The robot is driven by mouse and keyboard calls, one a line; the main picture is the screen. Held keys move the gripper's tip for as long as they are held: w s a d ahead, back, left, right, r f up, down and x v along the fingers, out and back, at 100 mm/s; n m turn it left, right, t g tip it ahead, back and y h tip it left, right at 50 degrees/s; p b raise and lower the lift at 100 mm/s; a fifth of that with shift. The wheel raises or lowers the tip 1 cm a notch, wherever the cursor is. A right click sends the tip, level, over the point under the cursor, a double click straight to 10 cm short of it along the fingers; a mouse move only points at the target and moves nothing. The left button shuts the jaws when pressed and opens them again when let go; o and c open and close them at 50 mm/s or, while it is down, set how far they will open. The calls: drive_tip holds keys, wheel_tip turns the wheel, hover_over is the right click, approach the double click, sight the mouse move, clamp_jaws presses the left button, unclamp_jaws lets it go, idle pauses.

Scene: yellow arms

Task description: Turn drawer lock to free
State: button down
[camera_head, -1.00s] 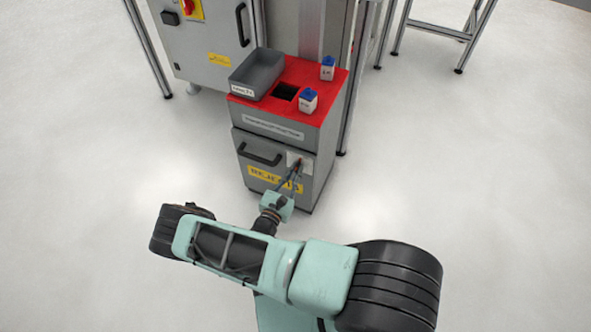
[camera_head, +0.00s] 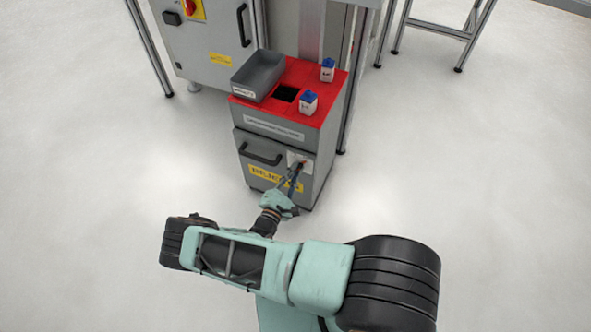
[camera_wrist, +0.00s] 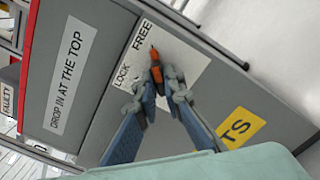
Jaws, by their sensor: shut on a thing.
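The drawer lock is a small orange-red knob (camera_wrist: 156,62) on a white plate (camera_wrist: 180,66) marked LOCK and FREE. In the wrist view the knob's tip points up the picture, close to the word FREE. My gripper (camera_wrist: 162,82) is shut on the knob, one fingertip on each side, hiding its lower part. In the head view my gripper (camera_head: 298,170) reaches the white plate on the front of the grey cabinet (camera_head: 322,165). The drawer (camera_head: 250,165) looks closed, with a black handle (camera_head: 260,155) left of the lock.
The cabinet's red top holds a grey bin (camera_head: 258,76), a square opening (camera_head: 286,94) and two white containers with blue caps (camera_head: 309,103) (camera_head: 328,69). A grey machine cabinet (camera_head: 215,42) and metal frame legs stand behind. The floor on both sides is clear.

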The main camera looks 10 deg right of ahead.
idle(0.5)
drive_tip(key=c, duration=2)
unclamp_jaws()
drive_tip(key=shift+c, duration=0.2)
drive_tip(key=v, duration=0.7)
drive_tip(key=shift+s+a, duration=0.15)
drive_tip(key=shift+a, duration=0.05)
